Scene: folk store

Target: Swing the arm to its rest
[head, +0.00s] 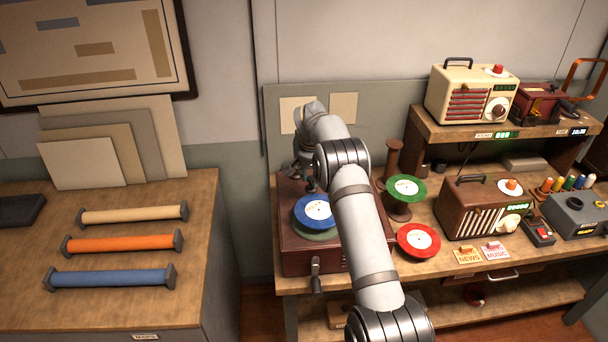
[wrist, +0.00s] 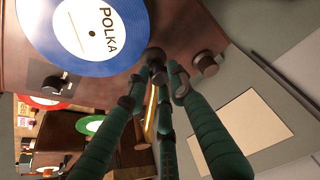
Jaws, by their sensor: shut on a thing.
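The record player (head: 300,262) is a dark red-brown case on the workbench, with a blue record (head: 311,212) on its platter. In the wrist view the blue record (wrist: 45,45) has a white label reading POLKA. My gripper (head: 309,186) reaches down behind the record, at the player's back. In the wrist view its green fingers (wrist: 157,84) close around a thin brass-coloured bar (wrist: 150,118), which looks like the player's arm. The bar is partly hidden by the fingers and lies beside the record. I cannot make out the arm's rest clearly.
A green record (head: 405,189) on a spool-like stand and a red record (head: 418,241) are right of the player. A brown radio (head: 480,210) and NEWS and MUSIC cards (head: 468,256) stand farther right. A left counter holds several coloured rolls (head: 122,243).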

